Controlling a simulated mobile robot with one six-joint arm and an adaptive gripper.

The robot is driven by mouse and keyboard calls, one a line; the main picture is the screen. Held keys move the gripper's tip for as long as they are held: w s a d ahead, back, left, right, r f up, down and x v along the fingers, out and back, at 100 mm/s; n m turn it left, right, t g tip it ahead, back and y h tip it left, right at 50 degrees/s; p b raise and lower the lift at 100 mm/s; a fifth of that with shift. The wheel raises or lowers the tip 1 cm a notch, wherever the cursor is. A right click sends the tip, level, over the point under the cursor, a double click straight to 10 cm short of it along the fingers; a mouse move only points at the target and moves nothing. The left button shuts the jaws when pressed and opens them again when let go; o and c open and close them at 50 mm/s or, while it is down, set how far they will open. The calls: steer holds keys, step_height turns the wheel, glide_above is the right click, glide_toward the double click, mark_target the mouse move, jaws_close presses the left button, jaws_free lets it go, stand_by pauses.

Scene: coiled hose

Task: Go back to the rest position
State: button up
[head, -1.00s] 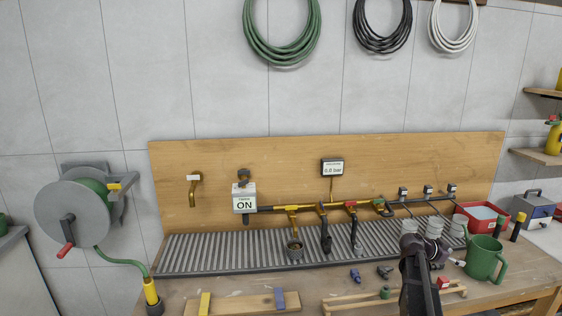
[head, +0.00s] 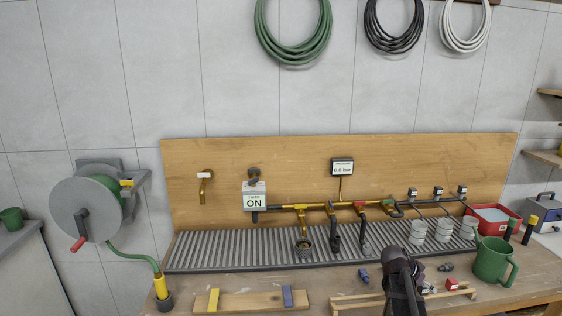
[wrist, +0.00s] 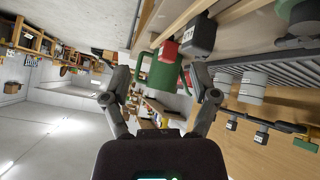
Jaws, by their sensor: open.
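My arm shows in the head view as a dark shape rising from the lower edge, with my gripper (wrist: 160,97) at its far end. In the wrist view the two fingers stand wide apart with nothing held between them. Beyond them show a green watering can (wrist: 160,75) and a red block (wrist: 169,51), both apart from the fingers. In the head view the green can (head: 491,262) stands on the bench to the right of my arm. My arm hides part of the bench behind it; the fingertips cannot be made out there.
The workbench (head: 535,282) carries a slatted tray (head: 215,250), wooden racks and small fittings. Behind it a wooden board (head: 270,165) holds brass taps, pipes and a gauge (head: 342,167). A hose reel (head: 88,208) hangs at left. Above the bench is free air.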

steer(key=s+a+f+n+y, duration=0.2)
steer(key=s+a+n+y, duration=0.15)
steer(key=a, duration=0.55)
steer(key=s+a+f+n+g+y, duration=0.15)
steer(key=s+a+n, duration=0.3)
steer(key=a, duration=0.45)
steer(key=s+a+f+n+y, duration=0.2)
steer(key=s+a+n+y, duration=0.25)
steer(key=a, duration=0.55)
step_height(320, 180, down, 10)
steer(key=b, duration=1)
step_height(320, 180, up, 15)
steer(key=p, duration=1.4)
steer(key=shift+s+f+p, duration=0.2)
steer(key=shift+s+p, duration=0.1)
steer(key=shift+s, duration=0.15)
